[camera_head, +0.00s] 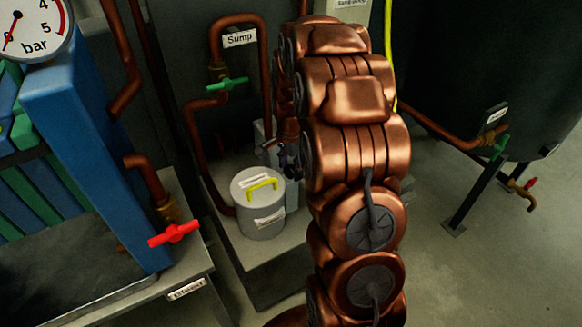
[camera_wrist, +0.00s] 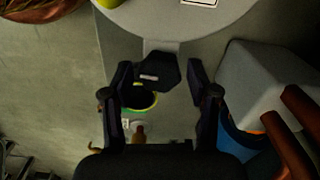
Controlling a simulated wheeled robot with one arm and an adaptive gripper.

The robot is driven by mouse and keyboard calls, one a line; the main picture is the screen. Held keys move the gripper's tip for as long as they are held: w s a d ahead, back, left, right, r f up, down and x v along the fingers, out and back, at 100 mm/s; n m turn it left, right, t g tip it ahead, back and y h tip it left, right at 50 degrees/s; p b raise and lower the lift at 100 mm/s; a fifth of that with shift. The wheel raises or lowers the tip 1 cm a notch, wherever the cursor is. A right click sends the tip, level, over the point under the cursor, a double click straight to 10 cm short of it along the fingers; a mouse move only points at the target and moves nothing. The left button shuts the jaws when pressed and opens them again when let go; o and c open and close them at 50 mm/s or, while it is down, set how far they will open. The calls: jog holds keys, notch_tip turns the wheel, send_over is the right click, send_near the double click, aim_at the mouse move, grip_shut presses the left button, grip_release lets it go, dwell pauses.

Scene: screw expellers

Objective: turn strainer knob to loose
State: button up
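The strainer is a grey lidded canister (camera_head: 262,218) with a yellow handle (camera_head: 262,184), left of my arm in the head view. In the wrist view its round grey body (camera_wrist: 180,22) is at the top. A dark, angular knob (camera_wrist: 158,72) with a small pale mark sticks out from its side on a short grey stem. My gripper (camera_wrist: 158,80) is open, with one finger on each side of the knob and apparent gaps between. In the head view my gripper (camera_head: 284,157) is small and partly hidden beside the canister; the knob cannot be made out there.
A "Sump" pipe with a green valve (camera_head: 228,84) rises behind the canister. A blue filter press (camera_head: 95,150) and red valve (camera_head: 174,234) stand left. A dark tank (camera_head: 480,70) stands right. A grey block (camera_wrist: 265,85) is right of my fingers in the wrist view.

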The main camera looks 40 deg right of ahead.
aim_at(290, 169)
jog(key=c, duration=0.9)
jog(key=shift+n+p, duration=0.35)
jog(key=shift+n, duration=0.45)
jog(key=o, duration=1.1)
jog(key=shift+o, duration=0.2)
notch_tip(290, 169, up, 12)
